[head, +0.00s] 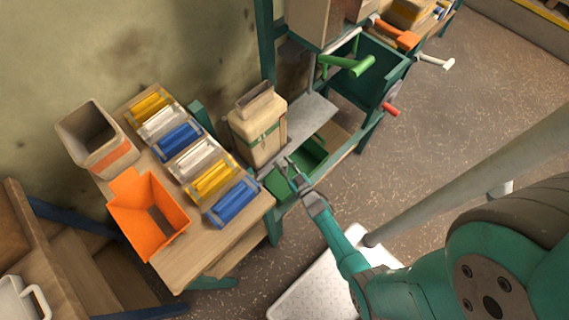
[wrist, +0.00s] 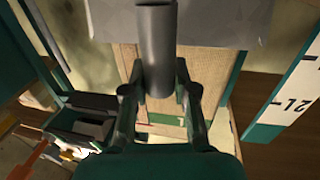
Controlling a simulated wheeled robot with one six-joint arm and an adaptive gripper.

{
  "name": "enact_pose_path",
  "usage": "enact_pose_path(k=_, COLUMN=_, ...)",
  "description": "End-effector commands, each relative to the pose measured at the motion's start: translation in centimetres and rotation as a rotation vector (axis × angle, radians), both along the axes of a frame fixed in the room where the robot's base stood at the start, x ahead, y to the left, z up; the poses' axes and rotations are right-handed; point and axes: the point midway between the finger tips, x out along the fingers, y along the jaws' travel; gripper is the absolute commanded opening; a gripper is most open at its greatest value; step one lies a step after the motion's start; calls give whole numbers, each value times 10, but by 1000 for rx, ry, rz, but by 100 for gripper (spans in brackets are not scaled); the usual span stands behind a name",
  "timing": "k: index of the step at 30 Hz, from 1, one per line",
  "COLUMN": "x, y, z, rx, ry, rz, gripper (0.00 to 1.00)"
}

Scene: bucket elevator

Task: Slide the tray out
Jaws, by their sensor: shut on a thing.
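The green tray (head: 307,152) sits low in the bucket elevator's frame, under a grey metal sheet (head: 312,115). My gripper (head: 288,163) is at the tray's near side. In the wrist view my gripper (wrist: 160,95) is shut on a grey round bar (wrist: 156,50), which stands between its fingers. The bar appears to be the tray's handle, but its joint to the tray is hidden. My gripper and arm cover part of the tray's front, and I cannot tell how far out it sits.
A tan canister (head: 258,130) stands beside the tray. The wooden bench (head: 250,205) at left holds an orange bin (head: 150,225), a tan bin (head: 92,135) and several coloured blocks. A green crank handle (head: 348,66) is above. The speckled floor at right is mostly clear.

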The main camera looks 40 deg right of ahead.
Motion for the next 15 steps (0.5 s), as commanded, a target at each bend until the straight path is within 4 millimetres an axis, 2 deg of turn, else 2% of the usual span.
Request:
enact_pose_path(k=14, x=-1, y=3, z=0, rx=-2, ry=0, rz=7, gripper=0)
enact_pose_path(k=15, x=0, y=3, z=-1, rx=-2, ry=0, rz=8, gripper=30)
